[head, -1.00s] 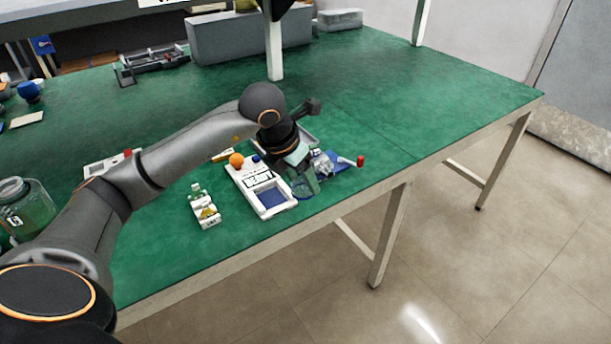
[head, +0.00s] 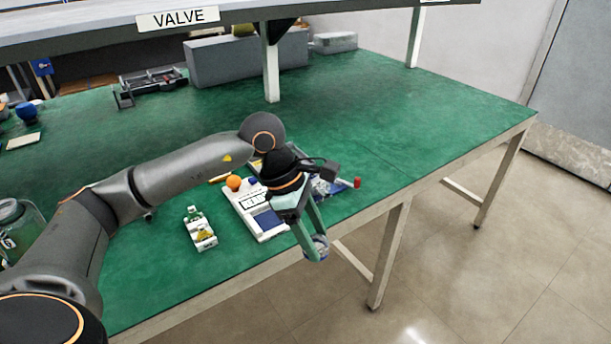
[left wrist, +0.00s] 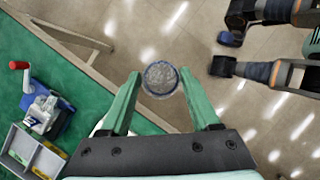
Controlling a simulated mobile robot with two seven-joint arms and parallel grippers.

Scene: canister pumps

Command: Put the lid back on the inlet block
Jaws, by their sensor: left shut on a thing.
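My left gripper (head: 316,240) is shut on a round, clear cup-like piece (head: 318,250), which I take to be the lid. It hangs past the table's front edge, above the floor. In the left wrist view the round piece (left wrist: 160,79) sits between the green fingertips (left wrist: 160,82). A pump with a blue base, a pale block and a red-ended handle (left wrist: 43,112) stands on the table. In the head view it is partly hidden behind my gripper. I cannot tell for sure which part is the inlet block. My right gripper is not in view.
A white board marked READY (head: 238,198) with a blue field lies left of the gripper. Beside it are an orange ball (head: 234,182) and a small white-and-yellow item (head: 201,236). A jar (head: 20,225) stands far left. The green table's right side (head: 430,120) is clear.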

